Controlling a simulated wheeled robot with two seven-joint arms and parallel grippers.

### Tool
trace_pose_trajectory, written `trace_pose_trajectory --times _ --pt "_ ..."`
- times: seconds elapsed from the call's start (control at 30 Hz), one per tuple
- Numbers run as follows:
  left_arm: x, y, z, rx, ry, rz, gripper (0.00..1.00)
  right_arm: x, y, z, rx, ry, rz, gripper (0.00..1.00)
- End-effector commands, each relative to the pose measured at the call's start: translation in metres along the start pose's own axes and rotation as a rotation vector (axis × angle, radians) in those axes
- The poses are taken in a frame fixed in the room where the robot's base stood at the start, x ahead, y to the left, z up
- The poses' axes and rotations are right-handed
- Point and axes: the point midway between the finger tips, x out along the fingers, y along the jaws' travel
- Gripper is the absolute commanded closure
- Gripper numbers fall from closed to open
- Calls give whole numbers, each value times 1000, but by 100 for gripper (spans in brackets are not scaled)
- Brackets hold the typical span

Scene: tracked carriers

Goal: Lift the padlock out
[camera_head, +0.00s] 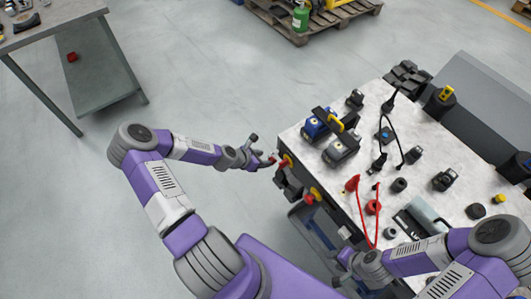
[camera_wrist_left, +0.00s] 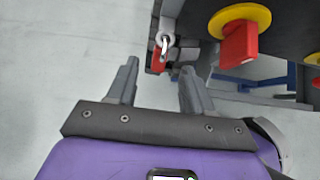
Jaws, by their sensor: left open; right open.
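A small red padlock (camera_wrist_left: 157,64) with a silver shackle hangs at the dark edge of the workbench side in the left wrist view. The shackle passes through or beside a grey fitting; I cannot tell which. My left gripper (camera_wrist_left: 158,82) is open and empty, its two fingers pointing toward the padlock, which appears between and beyond the fingertips. In the head view my left gripper (camera_head: 264,158) is beside the bench's left side; the padlock is too small there to tell clearly. My right gripper (camera_head: 342,268) is low in front of the bench, partly hidden by my arm.
A yellow disc with a red switch handle (camera_wrist_left: 239,44) is right of the padlock; a second one (camera_head: 316,193) is further along the bench side. The workbench top (camera_head: 440,150) is crowded with dark devices and red cables. Open floor (camera_head: 200,80) lies left.

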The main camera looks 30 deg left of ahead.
Motion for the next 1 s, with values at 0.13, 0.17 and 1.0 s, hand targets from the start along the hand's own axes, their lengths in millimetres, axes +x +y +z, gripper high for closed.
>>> trace_pose_trajectory --times 0.13,0.17,1.0 --pt "18 0 -1 -2 -2 -1 49 6 2 0 0 0 0 57" --pt "23 -1 -1 -2 -1 -2 49 8 3 0 0 0 0 57" --pt "73 -1 0 -1 1 -1 67 19 7 -1 0 0 0 57"
